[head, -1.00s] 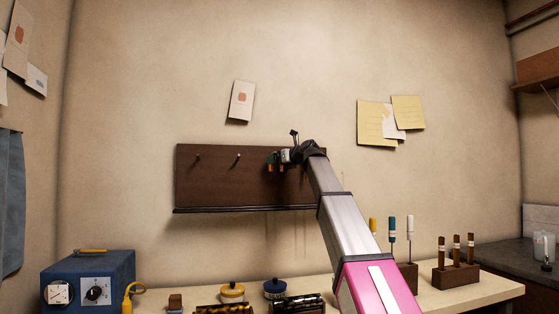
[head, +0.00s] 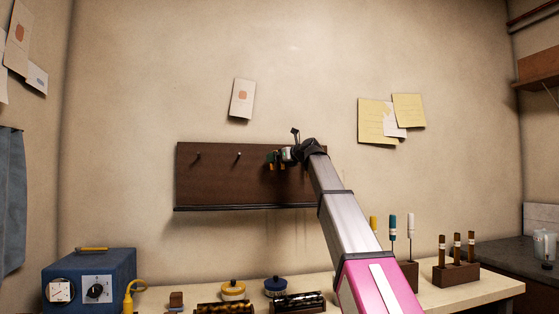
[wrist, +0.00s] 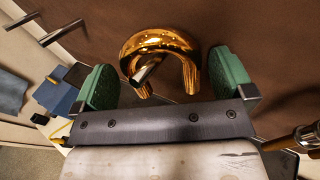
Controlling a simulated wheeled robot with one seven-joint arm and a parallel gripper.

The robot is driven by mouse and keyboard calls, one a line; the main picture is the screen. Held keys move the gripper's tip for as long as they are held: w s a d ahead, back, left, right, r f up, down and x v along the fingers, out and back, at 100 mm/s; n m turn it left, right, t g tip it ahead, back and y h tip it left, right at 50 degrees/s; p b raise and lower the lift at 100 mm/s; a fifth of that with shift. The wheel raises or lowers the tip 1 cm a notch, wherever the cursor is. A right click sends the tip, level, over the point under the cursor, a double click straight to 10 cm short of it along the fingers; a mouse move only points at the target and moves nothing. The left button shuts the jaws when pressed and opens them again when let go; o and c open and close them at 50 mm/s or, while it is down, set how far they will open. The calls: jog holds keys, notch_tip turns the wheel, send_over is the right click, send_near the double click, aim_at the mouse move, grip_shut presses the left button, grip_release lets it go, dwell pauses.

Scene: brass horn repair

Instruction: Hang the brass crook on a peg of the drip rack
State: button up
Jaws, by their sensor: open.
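The brass crook (wrist: 160,44) is a shiny U-shaped tube, its bend up and its legs down, against the brown board of the drip rack (wrist: 250,30). A metal peg (wrist: 148,71) shows inside the arch, under the bend; the crook appears to hang over it. My gripper (wrist: 165,78) is open, with one green finger on each side of the crook and a gap on the right. In the head view my gripper (head: 277,160) is at the right part of the drip rack (head: 225,190); the crook is too small there to make out clearly.
Two bare pegs (head: 197,155) (head: 238,155) stick out at the rack's left. A brass piece (wrist: 297,140) shows at the wrist view's right edge.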

jog(key=v, duration=1)
jog(key=shift+s+d, duration=0.2)
jog(key=shift+s, duration=0.05)
jog(key=shift+s, duration=0.1)
